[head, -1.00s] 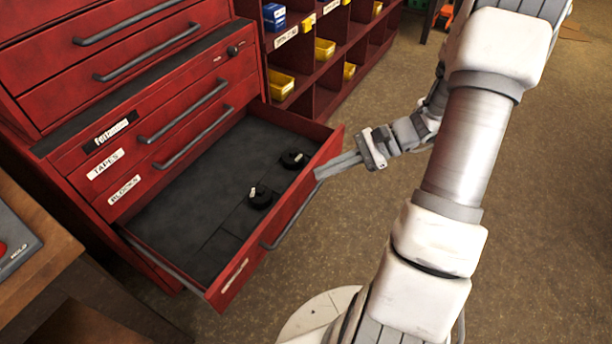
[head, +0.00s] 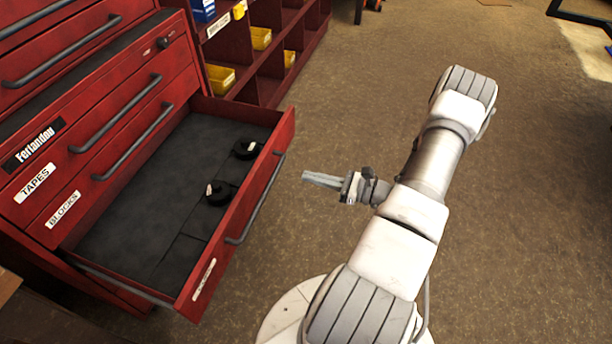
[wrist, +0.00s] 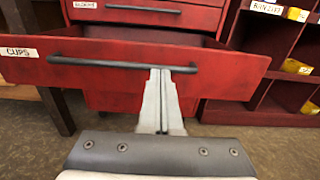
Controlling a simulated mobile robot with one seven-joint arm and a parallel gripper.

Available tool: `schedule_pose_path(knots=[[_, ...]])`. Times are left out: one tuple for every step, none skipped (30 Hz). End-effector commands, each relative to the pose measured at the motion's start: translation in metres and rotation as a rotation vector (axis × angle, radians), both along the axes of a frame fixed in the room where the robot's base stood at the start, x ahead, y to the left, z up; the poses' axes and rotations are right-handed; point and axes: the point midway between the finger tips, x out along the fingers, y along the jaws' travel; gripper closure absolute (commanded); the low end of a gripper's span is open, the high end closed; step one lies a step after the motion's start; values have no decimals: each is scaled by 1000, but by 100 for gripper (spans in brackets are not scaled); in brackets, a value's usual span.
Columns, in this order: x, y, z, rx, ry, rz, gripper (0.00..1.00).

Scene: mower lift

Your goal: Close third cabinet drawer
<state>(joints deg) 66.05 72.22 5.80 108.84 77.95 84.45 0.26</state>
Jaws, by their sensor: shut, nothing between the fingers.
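The third cabinet drawer (head: 262,205) is red and stands pulled out, its dark inside showing. Two black round objects lie in it, one near the far end (head: 246,149) and one nearer the middle (head: 219,193). In the wrist view the drawer front (wrist: 225,82) carries a "CUPS" label at left and a dark bar handle (wrist: 100,64). My gripper (head: 306,177) is shut and empty, to the right of the drawer front with a gap in the head view. In the wrist view its fingertips (wrist: 160,72) overlap the handle's right part; whether they touch cannot be told there.
The red cabinet (head: 100,75) has shut drawers labelled TAPES and BLOCKS above the open one. A dark red shelf unit (head: 275,85) with yellow bins (head: 221,78) stands behind it. The floor (head: 530,200) to the right is clear.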

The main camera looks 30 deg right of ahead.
Motion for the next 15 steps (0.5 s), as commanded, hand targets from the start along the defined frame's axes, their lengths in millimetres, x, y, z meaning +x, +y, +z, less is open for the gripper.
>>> schedule_pose_path(knots=[[9,8,-2,1,-1,4,100],[14,12,-2,1,-2,5,100],[21,18,-2,0,-2,6,100],[26,22,-2,-2,-1,6,100],[31,25,-2,-2,-1,5,100],[38,32,-2,-1,-2,7,100],[43,35,-2,0,-1,6,100],[48,39,-2,-2,-1,6,100],[55,44,-2,-2,-1,6,100],[59,48,-2,0,-1,6,100],[63,51,-2,0,-1,6,100],[69,55,-2,-2,-1,5,100],[72,57,-2,-2,0,5,100],[75,60,-2,-2,0,5,100],[80,63,-2,-2,-1,4,100]])
